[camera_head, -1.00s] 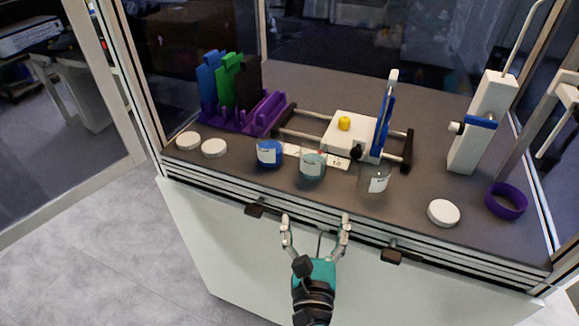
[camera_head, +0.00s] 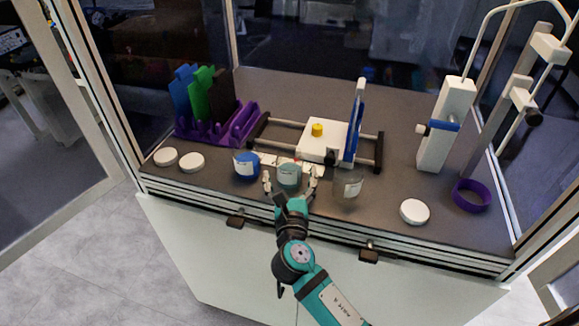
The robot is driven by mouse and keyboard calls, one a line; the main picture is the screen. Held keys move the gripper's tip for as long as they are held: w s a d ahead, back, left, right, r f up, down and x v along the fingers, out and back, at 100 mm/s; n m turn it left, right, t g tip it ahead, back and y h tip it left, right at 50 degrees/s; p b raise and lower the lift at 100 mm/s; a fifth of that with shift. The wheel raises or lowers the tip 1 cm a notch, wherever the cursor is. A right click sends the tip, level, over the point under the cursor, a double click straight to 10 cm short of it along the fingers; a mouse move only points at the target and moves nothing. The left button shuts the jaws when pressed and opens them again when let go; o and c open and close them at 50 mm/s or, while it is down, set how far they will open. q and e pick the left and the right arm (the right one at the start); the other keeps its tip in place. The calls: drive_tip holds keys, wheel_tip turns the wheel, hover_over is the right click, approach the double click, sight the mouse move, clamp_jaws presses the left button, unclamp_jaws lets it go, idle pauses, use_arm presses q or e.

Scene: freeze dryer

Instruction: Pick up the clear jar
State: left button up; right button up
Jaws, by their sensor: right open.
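The clear jar (camera_head: 347,187), see-through with a white label, stands upright near the bench's front edge, right of my right gripper. My right gripper (camera_head: 290,179) is open, one finger on each side of a jar with teal contents (camera_head: 289,174) in the picture. I cannot tell whether the fingers touch that jar. A jar with blue contents (camera_head: 246,165) stands just left of the gripper. My left gripper is not in view.
A white device with a yellow knob (camera_head: 317,130) sits on a rail frame behind the jars. White lids (camera_head: 414,211) lie on the bench (camera_head: 300,92). A purple rack (camera_head: 222,128) is at left; a purple ring (camera_head: 471,195) and a white stand (camera_head: 445,125) are at right.

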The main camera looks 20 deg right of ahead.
drive_tip(key=shift+x, duration=1.1)
drive_tip(key=shift+w, duration=0.1)
drive_tip(key=c, duration=1.3)
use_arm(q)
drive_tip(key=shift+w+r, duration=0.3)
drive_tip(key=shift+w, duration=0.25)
use_arm(e)
drive_tip(key=shift+c, duration=0.6)
drive_tip(key=shift+r, duration=0.1)
